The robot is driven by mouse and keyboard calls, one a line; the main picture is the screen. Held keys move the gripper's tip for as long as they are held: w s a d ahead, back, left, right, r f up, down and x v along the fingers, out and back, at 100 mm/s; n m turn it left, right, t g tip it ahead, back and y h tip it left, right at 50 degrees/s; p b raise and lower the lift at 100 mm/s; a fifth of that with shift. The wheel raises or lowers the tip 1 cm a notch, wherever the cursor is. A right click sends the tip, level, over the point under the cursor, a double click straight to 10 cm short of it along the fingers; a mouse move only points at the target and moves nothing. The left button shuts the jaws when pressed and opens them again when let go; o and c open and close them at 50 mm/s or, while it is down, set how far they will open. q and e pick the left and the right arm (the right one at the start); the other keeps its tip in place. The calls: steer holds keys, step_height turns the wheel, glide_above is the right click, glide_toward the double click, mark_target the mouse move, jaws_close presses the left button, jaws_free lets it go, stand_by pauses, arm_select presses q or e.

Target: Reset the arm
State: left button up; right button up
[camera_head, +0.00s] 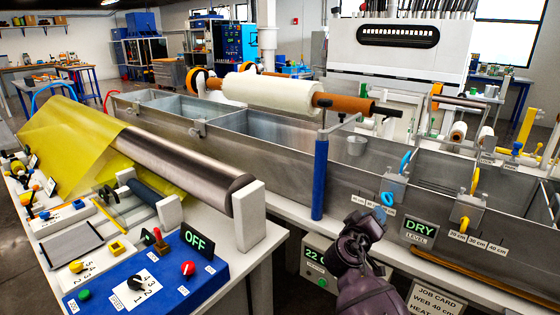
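One of my arms comes up from the bottom edge, right of centre, and looks like the right one. Its dark gripper (364,226) is in front of the bath's near wall, just left of the DRY sign. I cannot make out a gap between its fingers, and nothing is clearly held. My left gripper is not in view.
The long metal bath (275,128) runs across the middle, with a white roll (270,93) on an orange-ended shaft above it. A blue post (320,180) stands left of my gripper. The blue control panel (150,285) with its OFF sign (197,243) is at front left. A green display box (318,262) and a job card (435,301) are close to my arm.

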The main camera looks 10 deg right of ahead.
steer(key=w+a+n+t+y, duration=0.2)
steer(key=a+n+t+y, duration=0.15)
steer(key=a+y, duration=0.3)
steer(key=s+a+f+y, duration=0.3)
steer(key=s+f+y, duration=0.2)
steer(key=s+f, duration=0.15)
steer(key=s+f+g, duration=0.1)
steer(key=s+f, duration=0.5)
steer(key=s, duration=0.3)
steer(key=s+d+f+m+g+y, duration=0.1)
steer(key=s+f, duration=0.5)
steer(key=s, duration=0.4)
steer(key=s+f+m+g+y, duration=0.1)
steer(key=s+f+g, duration=0.1)
steer(key=s+f, duration=0.4)
steer(key=s, duration=0.3)
steer(key=shift+s+d+f, duration=0.15)
steer(key=shift+s+d, duration=0.05)
steer(key=shift+s, duration=0.1)
steer(key=shift+m, duration=0.25)
